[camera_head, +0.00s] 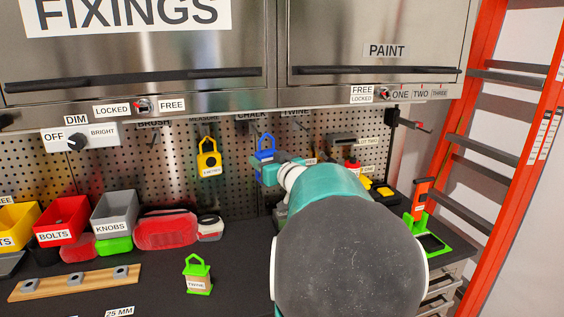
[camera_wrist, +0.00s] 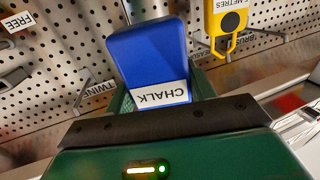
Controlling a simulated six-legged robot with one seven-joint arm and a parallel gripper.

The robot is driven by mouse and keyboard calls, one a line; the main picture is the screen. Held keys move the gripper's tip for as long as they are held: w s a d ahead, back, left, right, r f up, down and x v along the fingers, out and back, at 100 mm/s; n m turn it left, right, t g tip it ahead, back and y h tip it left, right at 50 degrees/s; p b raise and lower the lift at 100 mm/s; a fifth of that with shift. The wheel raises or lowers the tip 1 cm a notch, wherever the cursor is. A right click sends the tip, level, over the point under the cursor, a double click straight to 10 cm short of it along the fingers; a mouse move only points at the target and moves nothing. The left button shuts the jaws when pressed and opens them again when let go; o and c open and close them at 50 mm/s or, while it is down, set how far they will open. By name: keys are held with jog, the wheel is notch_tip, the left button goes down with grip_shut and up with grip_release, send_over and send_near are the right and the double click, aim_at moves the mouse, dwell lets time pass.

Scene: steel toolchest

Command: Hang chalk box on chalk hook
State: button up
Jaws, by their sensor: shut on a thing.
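The blue chalk box (camera_head: 265,153) has a loop on top and is in front of the pegboard in the head view. My gripper (camera_head: 270,165) is shut on it. In the wrist view the box (camera_wrist: 149,54), labelled CHALK, appears upside down between my green fingers (camera_wrist: 165,97). The CHALK label (camera_head: 252,115) is on the strip just above the box, slightly left of it. The chalk hook below that label is too small and partly covered to make out clearly. I cannot tell whether the loop is around the hook.
A yellow METRES item (camera_head: 209,160) hangs left of the box; it shows in the wrist view (camera_wrist: 228,22) too. The TWINE label (camera_head: 297,112) is to the right. A green-topped twine box (camera_head: 197,276) stands on the bench. Steel cabinets (camera_head: 140,45) overhang the pegboard.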

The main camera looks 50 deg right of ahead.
jog(key=w+d+f, duration=0.2)
jog(key=w+d, duration=0.2)
jog(key=w, duration=0.3)
jog(key=shift+w+d, duration=0.35)
jog(key=shift+w, duration=0.05)
dwell(0.9)
dwell(0.5)
jog(key=o, duration=1.1)
jog(key=shift+o, duration=0.2)
jog(key=shift+s, duration=0.15)
jog(key=v, duration=1.3)
jog(key=shift+s, duration=0.25)
jog(key=shift+a, duration=0.1)
